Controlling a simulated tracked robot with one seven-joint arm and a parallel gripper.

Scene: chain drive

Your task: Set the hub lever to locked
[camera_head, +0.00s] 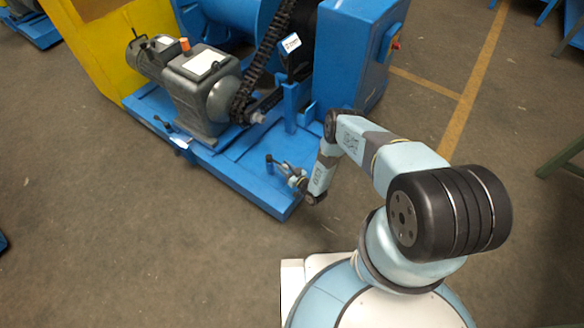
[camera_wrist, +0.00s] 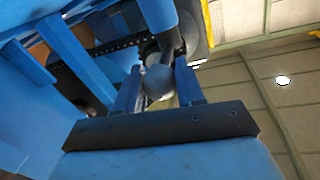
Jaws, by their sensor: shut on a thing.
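In the wrist view, my gripper (camera_wrist: 160,92) has its two blue fingers closed on either side of a rounded grey knob (camera_wrist: 158,82). The knob appears to be the end of the hub lever; the rest of the lever is hard to make out behind it. In the head view, my gripper (camera_head: 292,178) is low beside the right front part of the blue machine base (camera_head: 240,182). A small dark-ended part (camera_head: 269,159) shows just left of it. The lever's setting cannot be read in these frames.
A grey motor and gearbox (camera_head: 205,90) stands on the base, with a black chain (camera_head: 262,60) rising behind it. A blue cabinet (camera_head: 355,60) stands to the right and a yellow guard (camera_head: 95,50) at the left. The floor in front is clear.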

